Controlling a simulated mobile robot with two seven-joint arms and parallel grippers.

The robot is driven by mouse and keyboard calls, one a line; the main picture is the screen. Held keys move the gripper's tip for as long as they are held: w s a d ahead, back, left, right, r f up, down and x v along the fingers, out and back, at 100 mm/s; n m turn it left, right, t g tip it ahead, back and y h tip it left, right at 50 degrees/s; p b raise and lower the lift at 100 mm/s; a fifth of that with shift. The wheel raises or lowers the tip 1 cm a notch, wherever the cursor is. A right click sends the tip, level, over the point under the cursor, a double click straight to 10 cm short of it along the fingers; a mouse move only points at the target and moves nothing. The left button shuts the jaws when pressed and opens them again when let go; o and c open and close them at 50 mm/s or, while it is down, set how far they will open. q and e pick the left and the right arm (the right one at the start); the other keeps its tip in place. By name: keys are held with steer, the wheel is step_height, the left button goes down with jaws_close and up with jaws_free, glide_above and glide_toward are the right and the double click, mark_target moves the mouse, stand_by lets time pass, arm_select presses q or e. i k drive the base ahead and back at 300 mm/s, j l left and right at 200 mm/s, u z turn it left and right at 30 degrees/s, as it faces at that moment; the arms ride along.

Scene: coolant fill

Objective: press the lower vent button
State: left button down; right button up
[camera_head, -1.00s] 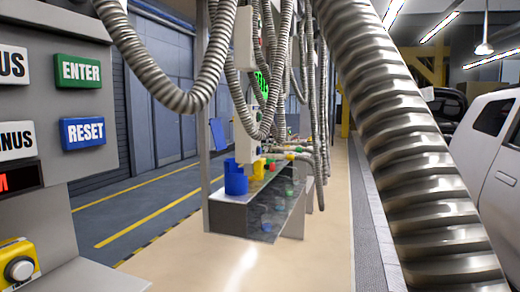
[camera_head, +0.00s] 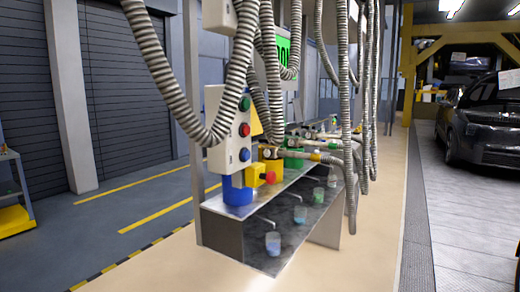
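A grey button panel (camera_head: 218,140) hangs near the middle of the view. On its right side are a green button (camera_head: 245,103), a red button (camera_head: 245,129) below it and a blue button (camera_head: 244,154) lowest. None carries a label that I can read, so I cannot tell which is the lower vent button. A yellow block (camera_head: 258,175) with a red knob or button on it sits below and right of the panel. Neither of my grippers is in view.
Ribbed metal hoses (camera_head: 160,75) hang in front of and beside the panel. A metal rack (camera_head: 222,238) below holds a blue holder (camera_head: 237,190) and small cups (camera_head: 273,243). A dark car (camera_head: 487,125) stands right. The beige floor ahead (camera_head: 385,225) is clear.

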mark_target(246, 154)
steer(key=i+l+u, duration=0.1)
steer(key=i+l, duration=0.2)
steer(key=i+l+u, duration=0.1)
steer(key=i+l, duration=0.15)
steer(key=l, duration=0.25)
steer(key=i+l+u, duration=0.1)
steer(key=i+l, duration=0.15)
steer(key=l, duration=0.15)
